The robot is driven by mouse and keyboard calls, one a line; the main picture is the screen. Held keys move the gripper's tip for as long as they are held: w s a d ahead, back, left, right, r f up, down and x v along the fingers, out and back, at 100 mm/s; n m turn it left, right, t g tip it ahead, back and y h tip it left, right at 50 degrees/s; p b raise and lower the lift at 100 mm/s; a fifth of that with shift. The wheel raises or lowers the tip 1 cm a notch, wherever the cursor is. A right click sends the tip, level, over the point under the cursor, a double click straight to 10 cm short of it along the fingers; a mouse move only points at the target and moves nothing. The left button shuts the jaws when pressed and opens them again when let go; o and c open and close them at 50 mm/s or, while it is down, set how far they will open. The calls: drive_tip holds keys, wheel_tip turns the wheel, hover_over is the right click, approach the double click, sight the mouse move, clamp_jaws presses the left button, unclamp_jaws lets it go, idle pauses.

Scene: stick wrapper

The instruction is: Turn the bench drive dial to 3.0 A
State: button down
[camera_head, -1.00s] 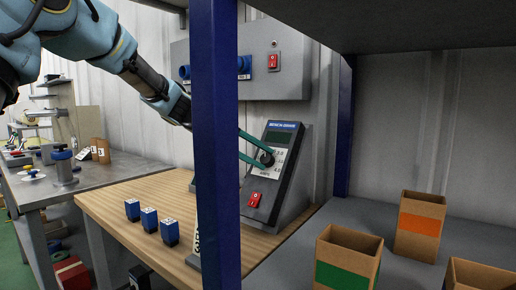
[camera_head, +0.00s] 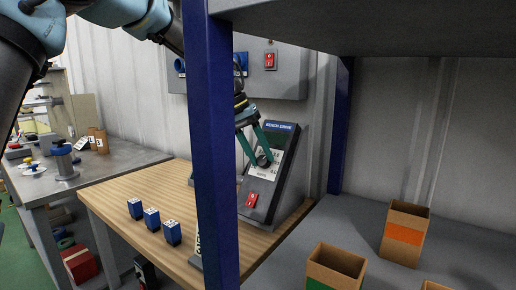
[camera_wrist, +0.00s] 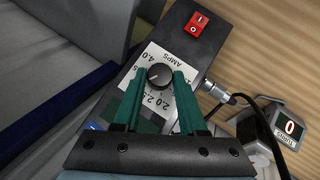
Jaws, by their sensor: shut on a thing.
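The bench drive (camera_head: 275,180) is a dark grey sloped box on the wooden bench, with a blue label, a white AMPS scale and a red switch (camera_head: 251,200). Its black round dial (camera_wrist: 159,76) sits on the white scale (camera_wrist: 150,62) in the wrist view. My gripper (camera_head: 262,159) has its green fingers on both sides of the dial and is shut on it. In the wrist view, 2.0 and 2.5 show between the fingers; other scale numbers are covered or unclear. I cannot tell which value the dial points at. The red switch shows there too (camera_wrist: 198,22).
A blue post (camera_head: 212,150) stands in front of the bench. A grey shelf (camera_head: 340,220) with open cardboard boxes (camera_head: 405,235) is at the right. Several blue blocks (camera_head: 152,218) stand on the wooden bench. A counter reading 0 (camera_wrist: 289,127) and a cable are beside the drive.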

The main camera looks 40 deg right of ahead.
drive_tip(key=shift+s+m+t+y+p, duration=0.15)
drive_tip(key=shift+m+t+y+p, duration=0.2)
drive_tip(key=shift+m+t, duration=0.2)
drive_tip(key=shift+c, duration=2.3)
unclamp_jaws()
drive_tip(key=v, duration=1)
drive_tip(key=shift+r+b, duration=0.3)
drive_tip(key=shift+r, duration=0.05)
drive_tip(key=shift+a, duration=0.15)
